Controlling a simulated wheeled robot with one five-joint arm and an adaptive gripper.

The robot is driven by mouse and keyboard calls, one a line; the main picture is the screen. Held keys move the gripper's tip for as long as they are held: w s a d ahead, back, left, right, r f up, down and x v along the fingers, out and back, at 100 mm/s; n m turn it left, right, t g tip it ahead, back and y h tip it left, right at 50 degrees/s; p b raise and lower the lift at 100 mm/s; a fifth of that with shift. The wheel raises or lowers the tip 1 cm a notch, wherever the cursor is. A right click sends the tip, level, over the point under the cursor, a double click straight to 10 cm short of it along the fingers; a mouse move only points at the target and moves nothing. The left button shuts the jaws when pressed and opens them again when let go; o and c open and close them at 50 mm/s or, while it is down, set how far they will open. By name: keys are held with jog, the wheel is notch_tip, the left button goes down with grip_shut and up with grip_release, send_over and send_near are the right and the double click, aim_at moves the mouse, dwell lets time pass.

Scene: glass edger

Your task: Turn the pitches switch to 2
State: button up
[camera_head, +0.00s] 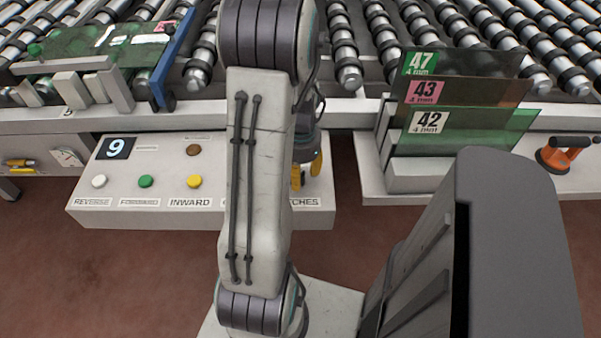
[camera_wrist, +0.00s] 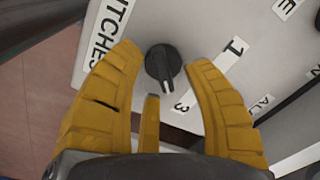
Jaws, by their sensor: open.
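The pitches switch is a black rotary knob (camera_wrist: 163,64) on a pale panel in the wrist view. A white mark at its lower end points down, close to the label 3 (camera_wrist: 182,106). The label 1 (camera_wrist: 235,50) is at the upper right; between these labels a finger covers the panel, and no 2 shows. My gripper (camera_wrist: 165,62) is open, with yellow fingers left and right of the knob and another below it. I cannot tell whether any finger touches it. In the head view my arm hides the knob, and only part of my gripper (camera_head: 309,168) shows.
The control box (camera_head: 145,205) has a display reading 9 (camera_head: 116,148) and white, green, yellow and brown buttons. Behind it are a roller conveyor (camera_head: 345,70) and labelled glass panes (camera_head: 455,125). An orange-and-black suction handle (camera_head: 566,152) is at the right.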

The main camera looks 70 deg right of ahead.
dwell(0.3)
grip_shut()
dwell(0.3)
